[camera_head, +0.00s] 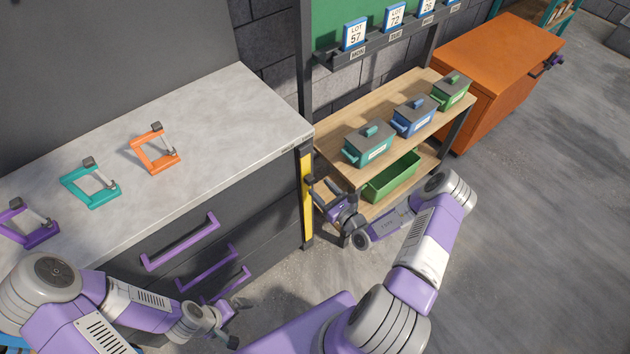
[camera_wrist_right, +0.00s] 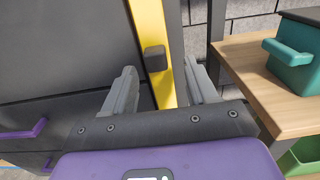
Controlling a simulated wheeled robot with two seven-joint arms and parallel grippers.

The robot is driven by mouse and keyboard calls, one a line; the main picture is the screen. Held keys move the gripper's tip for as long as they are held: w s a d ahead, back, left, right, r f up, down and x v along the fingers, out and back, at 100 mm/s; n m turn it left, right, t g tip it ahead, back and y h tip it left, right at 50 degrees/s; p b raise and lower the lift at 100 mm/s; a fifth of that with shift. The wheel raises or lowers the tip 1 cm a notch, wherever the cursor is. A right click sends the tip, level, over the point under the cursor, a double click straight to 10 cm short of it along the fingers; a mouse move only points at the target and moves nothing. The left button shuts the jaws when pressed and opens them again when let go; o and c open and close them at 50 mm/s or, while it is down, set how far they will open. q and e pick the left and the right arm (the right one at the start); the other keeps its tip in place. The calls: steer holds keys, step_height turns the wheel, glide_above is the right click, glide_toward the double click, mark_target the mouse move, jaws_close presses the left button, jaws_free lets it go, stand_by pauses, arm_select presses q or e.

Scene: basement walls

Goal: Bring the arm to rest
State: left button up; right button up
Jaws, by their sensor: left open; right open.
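My right arm reaches forward in the head view, and its gripper (camera_head: 318,192) is beside the yellow post (camera_head: 307,190) at the right end of the grey cabinet. In the right wrist view the two fingers of this gripper (camera_wrist_right: 160,78) are spread apart. A dark block (camera_wrist_right: 154,59) on the yellow post shows between the fingers; I cannot tell whether they touch it. My left gripper (camera_head: 229,322) is low in front of the cabinet drawers, open, with nothing seen between its fingers.
The cabinet top (camera_head: 215,115) bears purple, teal (camera_head: 90,185) and orange (camera_head: 155,152) frames. Purple drawer handles (camera_head: 180,243) stick out near my left gripper. A wooden bench (camera_head: 335,145) with lidded bins (camera_head: 368,145) stands by my right gripper. Floor at right (camera_head: 530,230) is clear.

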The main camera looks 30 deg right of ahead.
steer(key=shift+s+d, duration=0.1)
steer(key=shift+s, duration=0.7)
